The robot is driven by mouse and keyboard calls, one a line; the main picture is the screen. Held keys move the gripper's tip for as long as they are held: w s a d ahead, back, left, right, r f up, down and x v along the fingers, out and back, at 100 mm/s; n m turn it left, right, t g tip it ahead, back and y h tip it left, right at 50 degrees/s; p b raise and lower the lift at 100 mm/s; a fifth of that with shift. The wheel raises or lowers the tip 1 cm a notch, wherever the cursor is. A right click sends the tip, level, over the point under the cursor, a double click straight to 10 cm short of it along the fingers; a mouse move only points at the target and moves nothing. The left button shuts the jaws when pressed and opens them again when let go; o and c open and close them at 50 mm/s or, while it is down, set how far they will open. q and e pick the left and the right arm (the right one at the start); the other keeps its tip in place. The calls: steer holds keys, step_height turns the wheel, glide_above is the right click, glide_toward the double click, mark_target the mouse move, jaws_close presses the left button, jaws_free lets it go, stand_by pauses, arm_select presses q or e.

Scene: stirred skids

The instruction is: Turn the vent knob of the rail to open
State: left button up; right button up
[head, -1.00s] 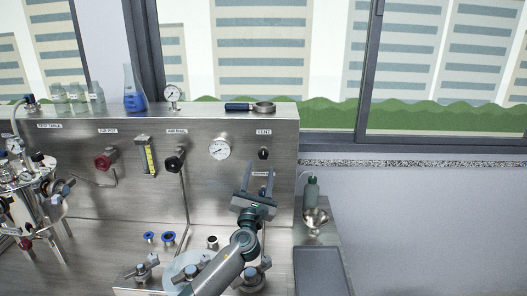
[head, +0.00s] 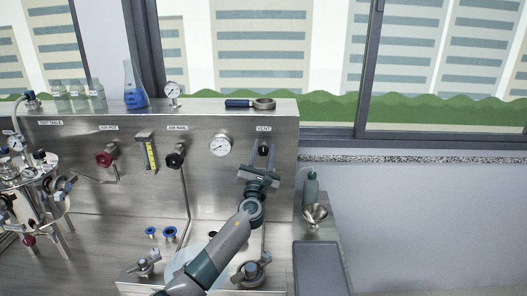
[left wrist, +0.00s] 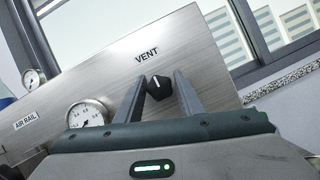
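The vent knob (left wrist: 159,87) is a small black knob with a white mark on the steel rail panel (left wrist: 100,62), under the label VENT (left wrist: 146,54). My left gripper (left wrist: 158,98) is open in the left wrist view, with one finger on each side of the knob in the picture. I cannot tell whether the fingers touch it. In the head view my left gripper (head: 261,157) reaches up to the knob (head: 264,149), which shows between the fingers. The label (head: 264,128) is clear above it. My right gripper is not in view.
A pressure gauge (head: 220,145) sits left of the knob. A black AIR RAIL knob (head: 176,160) and a red AIR POT knob (head: 104,159) are further left. A green bottle (head: 311,187) and metal funnel (head: 315,213) stand right.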

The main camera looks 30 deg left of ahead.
arm_select(q)
steer(key=c, duration=0.6)
steer(key=shift+c, duration=0.2)
